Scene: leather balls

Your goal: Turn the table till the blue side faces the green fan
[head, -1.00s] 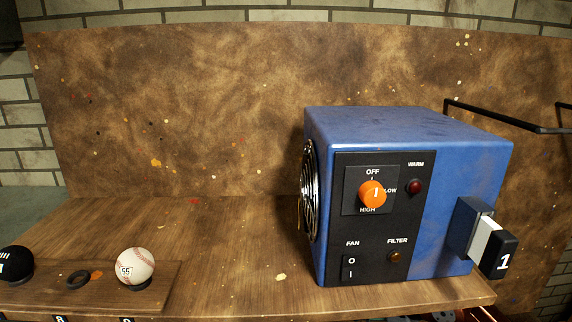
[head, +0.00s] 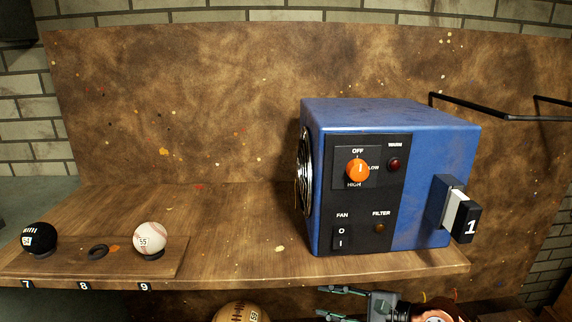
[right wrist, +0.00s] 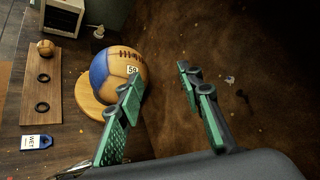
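A brown leather ball (head: 242,313) with dark lacing shows at the bottom edge of the head view, mostly cut off. In the right wrist view the ball (right wrist: 124,62) shows a blue panel on its left side and a white number label. It rests on a round wooden turntable (right wrist: 88,104). My right gripper (head: 335,303) is open and empty, right of the ball in the head view. In the right wrist view its green-padded fingers (right wrist: 160,92) are spread, the left one overlapping the ball's lower right. I see no green fan. My left gripper is out of view.
A blue heater box (head: 440,160) with a round grille on its left stands on the wooden shelf (head: 240,220). A black ball (head: 39,236) and a baseball (head: 149,236) sit on a rack at left. A cream box (right wrist: 66,14) stands top left.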

